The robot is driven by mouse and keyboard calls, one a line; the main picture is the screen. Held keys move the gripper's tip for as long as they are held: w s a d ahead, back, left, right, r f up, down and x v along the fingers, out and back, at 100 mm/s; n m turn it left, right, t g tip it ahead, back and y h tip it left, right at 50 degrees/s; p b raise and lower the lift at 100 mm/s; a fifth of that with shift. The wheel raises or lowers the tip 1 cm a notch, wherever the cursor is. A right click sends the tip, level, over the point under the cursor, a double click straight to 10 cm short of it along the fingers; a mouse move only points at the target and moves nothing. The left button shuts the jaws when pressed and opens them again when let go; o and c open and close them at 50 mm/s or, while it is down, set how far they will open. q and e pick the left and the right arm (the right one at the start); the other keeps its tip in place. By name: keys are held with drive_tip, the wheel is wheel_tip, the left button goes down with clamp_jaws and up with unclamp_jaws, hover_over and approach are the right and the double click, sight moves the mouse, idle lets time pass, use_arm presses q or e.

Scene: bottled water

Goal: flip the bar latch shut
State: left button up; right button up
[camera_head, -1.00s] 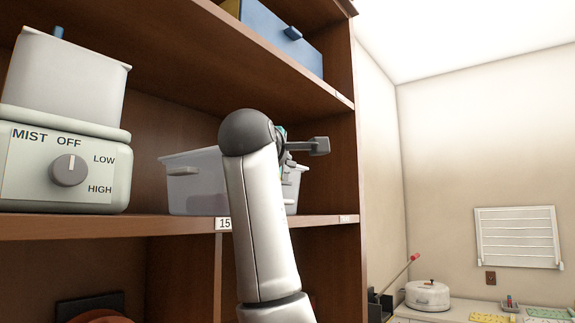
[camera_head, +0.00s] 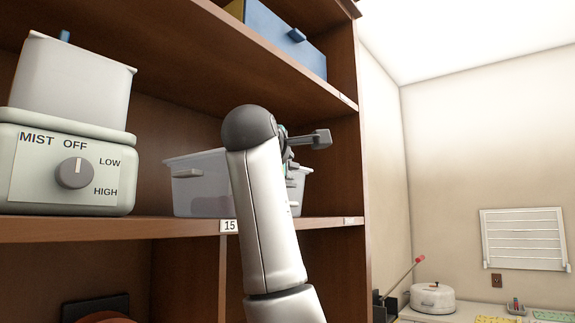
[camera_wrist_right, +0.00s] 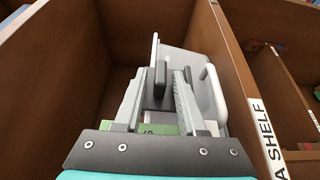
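I cannot make out a bar latch in either view. A pale translucent bin (camera_head: 196,190) with side handles stands on the middle shelf, partly hidden behind my right arm. My right gripper (camera_head: 310,140) is at the bin's right side in the head view, mostly hidden by the arm's rounded end. In the right wrist view my right gripper (camera_wrist_right: 160,80) has its two fingers apart, pointing at the bin (camera_wrist_right: 203,64). A dark grey piece shows between the fingers; I cannot tell what it belongs to. My left gripper is not in view.
A mist humidifier (camera_head: 62,165) with a dial stands on the shelf at left. A blue box (camera_head: 285,38) is on the upper shelf. The wooden side panel (camera_head: 345,180) bounds the bay at right. A white pot (camera_head: 432,298) stands on a far counter.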

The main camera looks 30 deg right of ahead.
drive_tip(key=shift+o, duration=0.4)
drive_tip(key=b+v, duration=0.6)
drive_tip(key=v, duration=0.9)
drive_tip(key=shift+s, duration=0.15)
